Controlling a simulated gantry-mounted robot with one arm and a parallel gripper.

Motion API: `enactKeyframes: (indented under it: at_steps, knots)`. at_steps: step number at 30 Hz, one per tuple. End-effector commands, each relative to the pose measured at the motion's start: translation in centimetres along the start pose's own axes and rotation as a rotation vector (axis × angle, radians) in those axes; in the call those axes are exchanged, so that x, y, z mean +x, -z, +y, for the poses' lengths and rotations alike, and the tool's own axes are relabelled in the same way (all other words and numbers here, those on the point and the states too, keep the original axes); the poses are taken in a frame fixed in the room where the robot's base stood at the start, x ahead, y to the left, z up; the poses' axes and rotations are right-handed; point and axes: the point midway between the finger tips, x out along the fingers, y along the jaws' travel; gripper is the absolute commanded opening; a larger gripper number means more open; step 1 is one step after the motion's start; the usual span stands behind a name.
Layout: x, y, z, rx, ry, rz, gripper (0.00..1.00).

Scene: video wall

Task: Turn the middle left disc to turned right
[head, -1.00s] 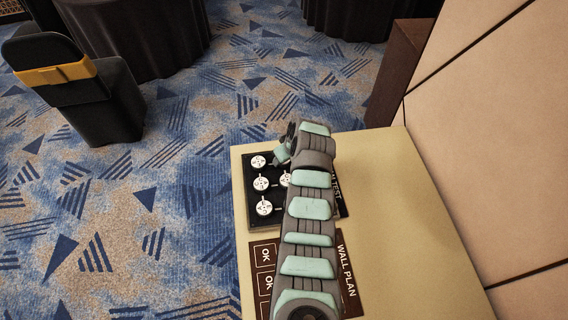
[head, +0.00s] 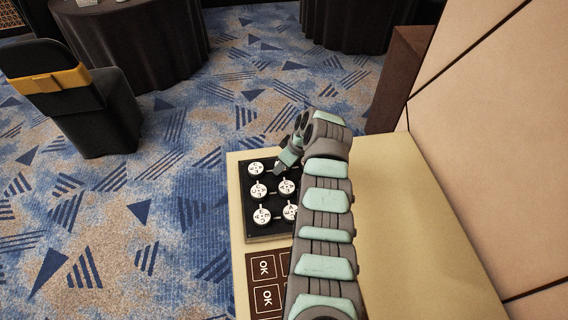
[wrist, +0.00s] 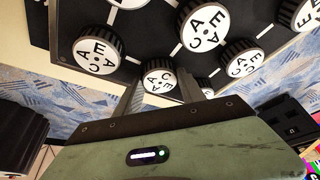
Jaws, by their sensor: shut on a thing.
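The black panel (head: 245,202) lies on the pale table top and bears round white discs marked with letters around the face. By the panel's lettering, its left side faces the top of the head view. My gripper (head: 279,170) is down at the middle of that left side and hides the middle left disc there. In the wrist view, my two fingers stand on either side of the middle left disc (wrist: 160,80), shut on its black knurled rim. Its letters are partly visible, but I cannot tell exactly how it is turned.
Other discs stand close around, one at the top left of the panel in the head view (head: 256,168) and one just inward (head: 287,187). A board with OK tiles (head: 267,268) lies nearer. My arm covers the panel's right part. The table's right side is clear.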

Motion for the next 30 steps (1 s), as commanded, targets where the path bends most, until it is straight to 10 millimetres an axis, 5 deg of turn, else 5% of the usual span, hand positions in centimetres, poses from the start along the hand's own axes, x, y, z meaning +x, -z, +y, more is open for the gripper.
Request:
enactKeyframes:
  at_steps: [3,4,11,22,30]
  knots:
    - [0.1,-0.1,0.0,0.001,0.001,-0.002,0.06]
    - [0.1,-0.1,0.0,0.001,0.001,-0.002,0.48]
    - [0.1,-0.1,0.0,0.001,0.000,-0.001,0.67]
    - [-0.3,0.0,0.0,0.001,-0.001,0.000,0.69]
    - [-3.6,0.1,0.1,0.001,-0.004,0.002,0.69]
